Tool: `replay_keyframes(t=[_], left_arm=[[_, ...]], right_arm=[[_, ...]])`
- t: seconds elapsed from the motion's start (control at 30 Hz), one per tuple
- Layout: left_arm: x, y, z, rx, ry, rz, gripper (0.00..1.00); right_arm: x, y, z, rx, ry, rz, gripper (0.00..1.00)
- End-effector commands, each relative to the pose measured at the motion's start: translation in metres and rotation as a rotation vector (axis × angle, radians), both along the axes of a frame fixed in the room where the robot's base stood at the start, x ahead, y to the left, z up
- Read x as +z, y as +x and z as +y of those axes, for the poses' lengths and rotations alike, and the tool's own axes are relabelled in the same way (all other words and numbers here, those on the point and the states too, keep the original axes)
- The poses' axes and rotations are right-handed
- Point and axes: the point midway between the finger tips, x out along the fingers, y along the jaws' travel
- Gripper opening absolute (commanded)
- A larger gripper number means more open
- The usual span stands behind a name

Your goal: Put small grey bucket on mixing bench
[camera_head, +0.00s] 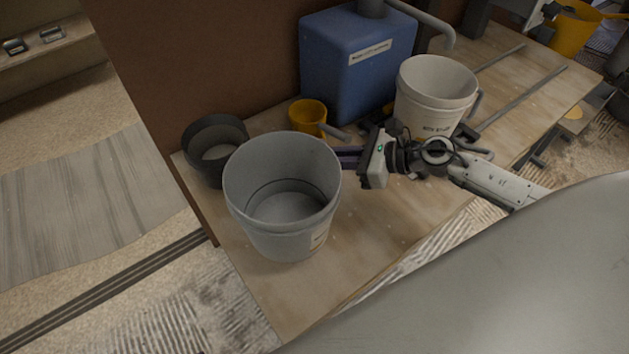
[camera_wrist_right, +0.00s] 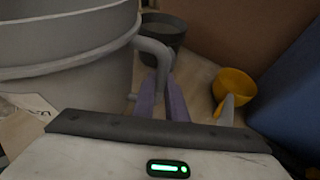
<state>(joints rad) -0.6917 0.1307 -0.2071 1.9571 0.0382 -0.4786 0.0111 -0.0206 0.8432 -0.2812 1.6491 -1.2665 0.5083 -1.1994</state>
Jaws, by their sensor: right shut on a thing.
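The small grey bucket (camera_head: 300,225), light grey and open-topped, is upright at the near left end of the mixing bench (camera_head: 385,225). My right gripper (camera_head: 347,157) reaches in from the right, beside the bucket. In the right wrist view, its purple fingers (camera_wrist_right: 163,98) are shut on the handle of the grey bucket (camera_wrist_right: 75,85). The bucket's base is over the bench top; I cannot tell whether it touches the wood. My left gripper is not in view.
A dark grey bucket (camera_head: 200,165) stands behind it, beside a yellow scoop (camera_head: 308,113). A blue container (camera_head: 350,65) and a white bucket (camera_head: 428,100) stand farther right. Metal rods (camera_head: 520,98) lie on the bench beyond. Bare wood shows in front.

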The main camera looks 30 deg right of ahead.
Motion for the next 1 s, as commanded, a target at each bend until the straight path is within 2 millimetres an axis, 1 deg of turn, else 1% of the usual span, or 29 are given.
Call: replay_keyframes(t=[0.03,0.1,0.23,0.43,0.53,0.73,0.9,0.93,1.0], left_arm=[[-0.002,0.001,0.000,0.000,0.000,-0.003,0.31],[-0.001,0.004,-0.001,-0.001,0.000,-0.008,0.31],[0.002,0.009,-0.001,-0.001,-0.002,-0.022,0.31],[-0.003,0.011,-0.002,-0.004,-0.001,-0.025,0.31],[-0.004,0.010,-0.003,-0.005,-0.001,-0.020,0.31],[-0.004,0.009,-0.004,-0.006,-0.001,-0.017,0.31],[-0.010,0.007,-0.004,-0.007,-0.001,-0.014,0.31],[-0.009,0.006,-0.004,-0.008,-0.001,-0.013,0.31],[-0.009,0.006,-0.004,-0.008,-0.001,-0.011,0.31]], right_arm=[[-0.010,0.001,0.001,-0.004,0.007,0.001,0.00],[-0.018,0.001,0.001,-0.002,0.005,-0.001,0.00],[-0.029,0.001,0.001,-0.001,0.005,-0.001,0.00],[-0.057,0.001,0.001,-0.002,0.005,-0.001,0.00],[-0.061,0.001,0.001,0.001,0.004,-0.002,0.00],[-0.060,0.000,0.001,0.002,0.003,-0.002,0.00],[-0.066,0.000,0.001,0.002,0.003,-0.002,0.00],[-0.066,0.000,0.001,0.003,0.000,-0.001,0.15],[-0.065,0.000,0.001,0.003,0.000,-0.001,0.27]])
